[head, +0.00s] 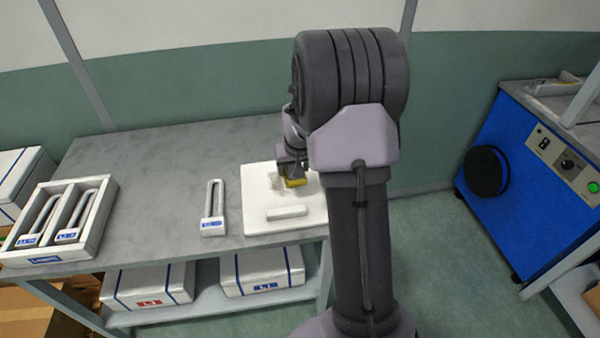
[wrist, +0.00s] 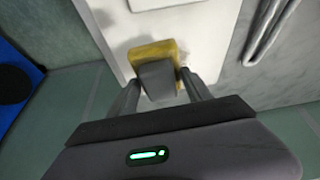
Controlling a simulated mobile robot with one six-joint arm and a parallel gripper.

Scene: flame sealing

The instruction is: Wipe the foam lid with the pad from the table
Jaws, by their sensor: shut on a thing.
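The foam lid (head: 255,221) is a white square slab lying flat at the right end of the grey table, with a raised bar handle (head: 287,213) near its front edge. The pad (head: 297,182) is yellow with a grey grip block. My gripper (head: 291,164) is shut on the pad above the lid's back right part. In the wrist view both fingers (wrist: 159,82) close on the grey block, and the yellow pad (wrist: 153,50) is at or just over the lid (wrist: 200,35). A faint greyish-brown mark (head: 275,182) shows on the lid left of the pad. My arm hides the lid's right edge.
A U-shaped glass-like piece with a blue label (head: 213,222) lies left of the lid. A white tray (head: 100,205) with two similar pieces is at the table's left end. The table's middle (head: 150,160) is clear. A blue machine (head: 525,180) stands at right.

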